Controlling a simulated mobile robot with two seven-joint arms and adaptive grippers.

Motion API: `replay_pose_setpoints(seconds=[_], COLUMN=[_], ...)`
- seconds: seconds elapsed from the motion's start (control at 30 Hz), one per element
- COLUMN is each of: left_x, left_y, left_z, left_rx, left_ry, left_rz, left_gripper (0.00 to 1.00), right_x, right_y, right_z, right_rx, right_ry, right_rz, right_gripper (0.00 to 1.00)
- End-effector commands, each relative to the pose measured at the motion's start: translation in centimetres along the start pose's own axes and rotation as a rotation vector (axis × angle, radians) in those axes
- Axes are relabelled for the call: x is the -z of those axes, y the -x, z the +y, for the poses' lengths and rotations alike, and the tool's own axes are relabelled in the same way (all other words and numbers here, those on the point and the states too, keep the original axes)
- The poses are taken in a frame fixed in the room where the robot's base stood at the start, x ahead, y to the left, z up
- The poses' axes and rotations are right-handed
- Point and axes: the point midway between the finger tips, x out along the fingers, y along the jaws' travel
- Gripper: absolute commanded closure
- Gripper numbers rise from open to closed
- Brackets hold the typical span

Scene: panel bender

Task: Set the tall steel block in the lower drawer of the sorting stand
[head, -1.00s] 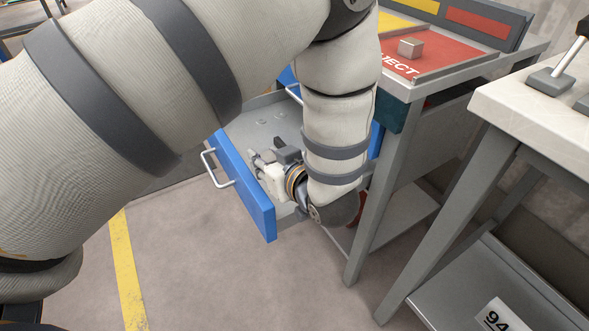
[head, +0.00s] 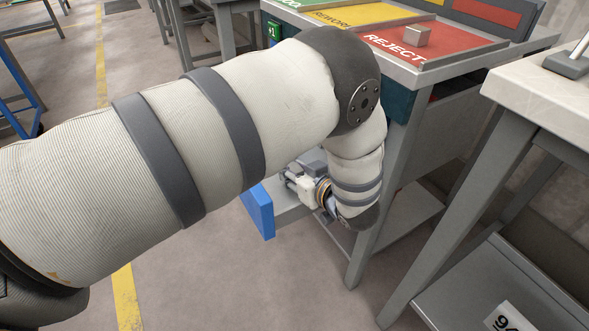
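The sorting stand (head: 398,70) is at upper centre. Its pulled-out drawer shows a blue front (head: 261,212); my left arm covers most of the drawer. My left gripper (head: 290,178) is over the drawer, behind its blue front, pointing left. Its fingers are small and partly hidden by the arm, so I cannot tell whether they are open or hold anything. A small steel block (head: 417,37) sits on the red REJECT area on top of the stand. I cannot make out a separate tall steel block. My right gripper is not in view.
A pale-topped table (head: 545,88) with grey legs stands at right, with a lower shelf (head: 455,290). Yellow floor lines (head: 127,297) run at left. The floor in front of the drawer is clear.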

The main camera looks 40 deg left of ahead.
Motion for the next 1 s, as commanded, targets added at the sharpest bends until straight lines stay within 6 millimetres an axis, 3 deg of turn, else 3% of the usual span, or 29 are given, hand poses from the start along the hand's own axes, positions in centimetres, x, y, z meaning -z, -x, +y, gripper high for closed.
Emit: replay_pose_setpoints(seconds=[0.03,0.1,0.43,0.8,1.0], left_x=[-0.1,0.0,0.4,0.4,0.3], left_y=[0.0,0.0,0.4,9.6,12.0], left_z=[0.0,0.0,0.0,0.0,0.0], left_rx=[0.0,0.0,-0.001,-0.003,0.001], left_ry=[0.0,0.0,0.001,-0.001,-0.001], left_rz=[-0.001,-0.001,-0.001,-0.001,-0.001], left_gripper=[0.63,0.52,0.52,0.52,0.52], right_x=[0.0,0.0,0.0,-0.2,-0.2], right_y=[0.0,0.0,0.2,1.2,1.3], right_z=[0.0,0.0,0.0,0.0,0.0], right_rx=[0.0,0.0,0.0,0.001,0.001], right_ry=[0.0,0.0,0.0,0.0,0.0], right_rz=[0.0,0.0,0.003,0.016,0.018], right_gripper=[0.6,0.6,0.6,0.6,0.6])
